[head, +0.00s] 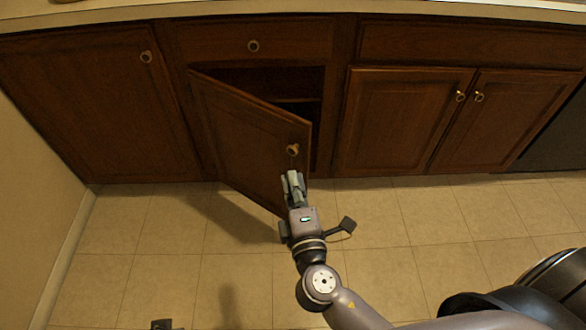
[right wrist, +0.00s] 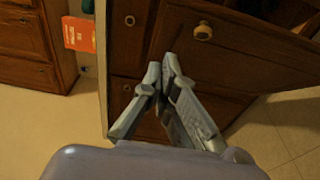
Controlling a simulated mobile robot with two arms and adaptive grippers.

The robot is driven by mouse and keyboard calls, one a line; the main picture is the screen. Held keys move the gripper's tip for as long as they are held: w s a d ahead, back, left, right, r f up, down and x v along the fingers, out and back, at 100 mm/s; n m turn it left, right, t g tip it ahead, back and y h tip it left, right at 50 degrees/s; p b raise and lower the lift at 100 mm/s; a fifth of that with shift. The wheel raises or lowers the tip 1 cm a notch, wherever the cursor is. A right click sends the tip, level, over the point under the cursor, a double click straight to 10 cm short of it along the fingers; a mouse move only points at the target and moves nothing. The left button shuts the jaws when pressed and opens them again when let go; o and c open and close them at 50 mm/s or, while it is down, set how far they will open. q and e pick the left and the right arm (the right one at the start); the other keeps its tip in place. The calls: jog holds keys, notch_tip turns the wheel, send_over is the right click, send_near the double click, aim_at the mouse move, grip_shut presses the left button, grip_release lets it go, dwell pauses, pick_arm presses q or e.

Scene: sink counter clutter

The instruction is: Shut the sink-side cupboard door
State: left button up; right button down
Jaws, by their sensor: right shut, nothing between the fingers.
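The brown wooden cupboard door (head: 245,135) stands open in the head view. It is hinged at its left edge and swung out over the floor, with a round knob (head: 292,150) near its free right edge. Behind it shows the dark cupboard opening (head: 300,118). My right gripper (head: 291,175) is shut and empty, just below the knob at the door's free edge; I cannot tell whether it touches. In the right wrist view its fingertips (right wrist: 160,72) meet in front of the wood, below and left of the door knob (right wrist: 203,31).
Closed double doors (head: 405,120) stand to the right and a closed door (head: 95,100) to the left. A closed drawer (head: 285,40) is above the opening. The tiled floor (head: 170,260) is clear. A red-orange box (right wrist: 79,33) shows in the right wrist view.

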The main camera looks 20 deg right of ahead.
send_near(292, 123)
jog(key=w+a, duration=0.2)
jog(key=a, duration=0.1)
pick_arm(q)
jog(key=shift+s+f+p, duration=0.1)
jog(key=shift+f+p, duration=0.45)
jog(key=shift+f, duration=1.3)
pick_arm(e)
jog(key=shift+w+d+f, duration=0.1)
jog(key=shift+w+d, duration=0.6)
jog(key=shift+d, duration=0.15)
jog(key=shift+w+d+f, duration=0.1)
jog(key=shift+w+d, duration=0.55)
jog(key=shift+d, duration=0.2)
